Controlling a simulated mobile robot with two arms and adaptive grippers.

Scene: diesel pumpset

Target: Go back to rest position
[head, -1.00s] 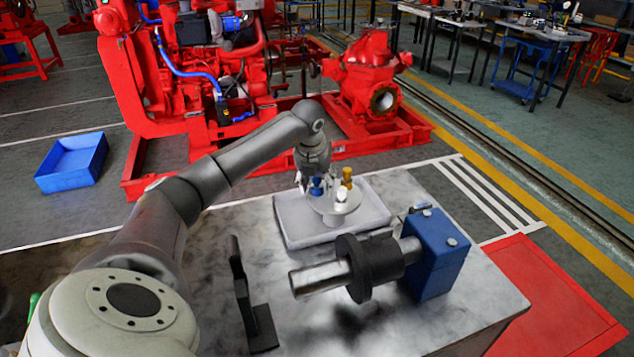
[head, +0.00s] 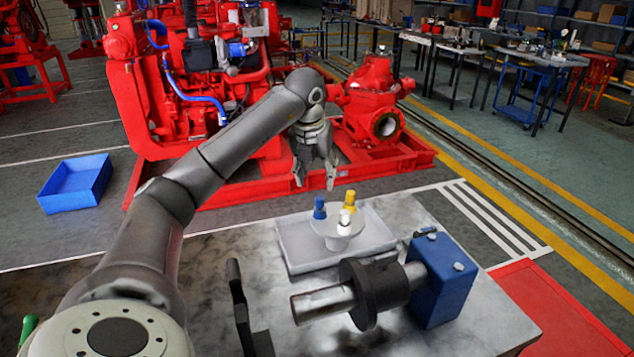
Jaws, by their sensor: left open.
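My left gripper (head: 315,178) is open and empty. It hangs above the far left edge of a grey-white tray (head: 300,258), clear of everything on it. My left arm (head: 225,150) reaches in from the lower left and bends down at the wrist. In the tray, a pale round holder (head: 337,230) carries a blue piece (head: 319,209), a yellow piece (head: 350,201) and a white piece (head: 344,219). My right gripper is out of view.
On the table (head: 430,335) stand a blue block (head: 441,285) with a dark collar on a metal shaft (head: 322,304), and a black bracket (head: 240,310). Behind are the red pumpset (head: 385,100) and a blue bin (head: 75,185) on the floor.

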